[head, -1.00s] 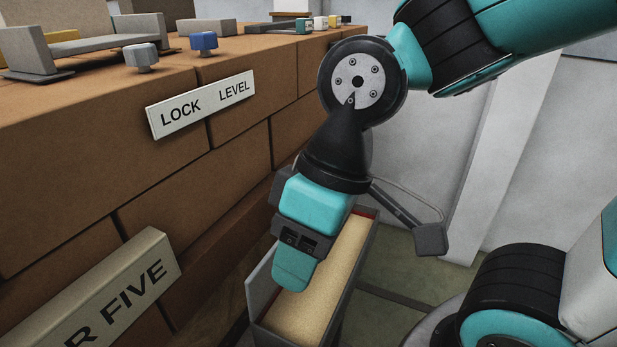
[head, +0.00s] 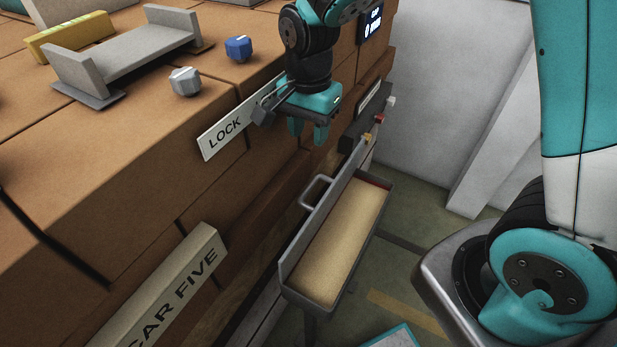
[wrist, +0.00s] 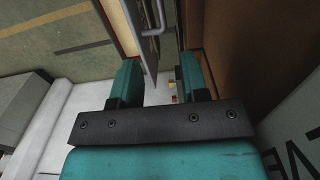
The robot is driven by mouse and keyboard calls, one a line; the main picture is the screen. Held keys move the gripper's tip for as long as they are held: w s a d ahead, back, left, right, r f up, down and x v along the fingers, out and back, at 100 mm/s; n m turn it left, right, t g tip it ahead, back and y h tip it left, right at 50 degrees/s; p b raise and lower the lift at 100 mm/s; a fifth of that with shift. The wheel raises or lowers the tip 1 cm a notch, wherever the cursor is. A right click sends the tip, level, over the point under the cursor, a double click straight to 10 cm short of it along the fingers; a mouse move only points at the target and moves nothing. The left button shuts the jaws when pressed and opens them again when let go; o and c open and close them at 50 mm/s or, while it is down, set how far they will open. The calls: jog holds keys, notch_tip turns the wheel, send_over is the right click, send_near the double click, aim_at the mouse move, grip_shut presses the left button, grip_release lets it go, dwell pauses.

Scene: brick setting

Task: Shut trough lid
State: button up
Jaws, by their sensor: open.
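The trough (head: 318,300) is a long grey box of pale sand, low beside the brick wall. Its lid (head: 318,225) is a thin grey panel standing upright along the wall-side edge, so the trough is open. A loop handle (head: 313,191) sticks out from the lid's wall-facing side. My gripper (head: 308,138) is open and empty, above the lid and handle and close to the wall, fingers pointing down. In the wrist view, the lid (wrist: 150,45) shows edge-on beyond and between the fingers (wrist: 160,85), with the handle (wrist: 160,18) beside it. Neither is touched.
The brick wall (head: 120,190) with its LOCK sign (head: 222,134) lies close to my gripper's left. The CAR FIVE beam (head: 175,290) juts out lower left. Small coloured knobs (head: 378,119) sit beyond the trough.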

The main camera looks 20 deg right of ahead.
aim_at(309, 186)
notch_tip(309, 186, down, 15)
jog(key=shift+r+b, duration=0.1)
jog(key=shift+b, duration=0.4)
grip_shut()
